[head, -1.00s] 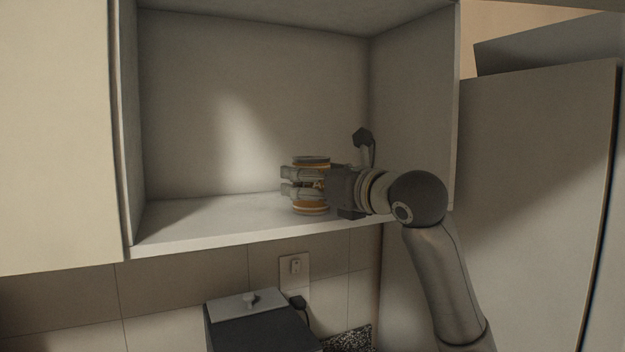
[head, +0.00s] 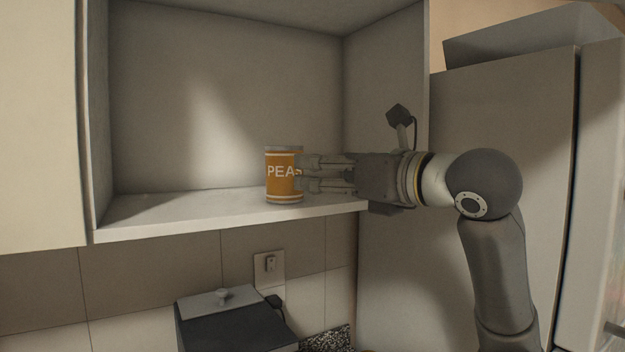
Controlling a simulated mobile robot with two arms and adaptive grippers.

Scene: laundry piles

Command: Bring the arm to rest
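An orange can labelled "PEAS" (head: 283,176) stands upright on the shelf (head: 185,212) of an open wall cabinet. My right gripper (head: 302,173) points left at the can's right side, with its fingers level and a gap between them. The fingers are open and hold nothing. Their tips overlap the can's right edge in the picture and hide the end of the label; whether they touch it I cannot tell. My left gripper is not in view.
The cabinet's right wall (head: 385,75) stands behind my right gripper. A tall fridge-like unit (head: 500,110) is at the right. Below the cabinet are a dark appliance with a grey lid (head: 222,299) and a wall socket (head: 269,264). The shelf left of the can is free.

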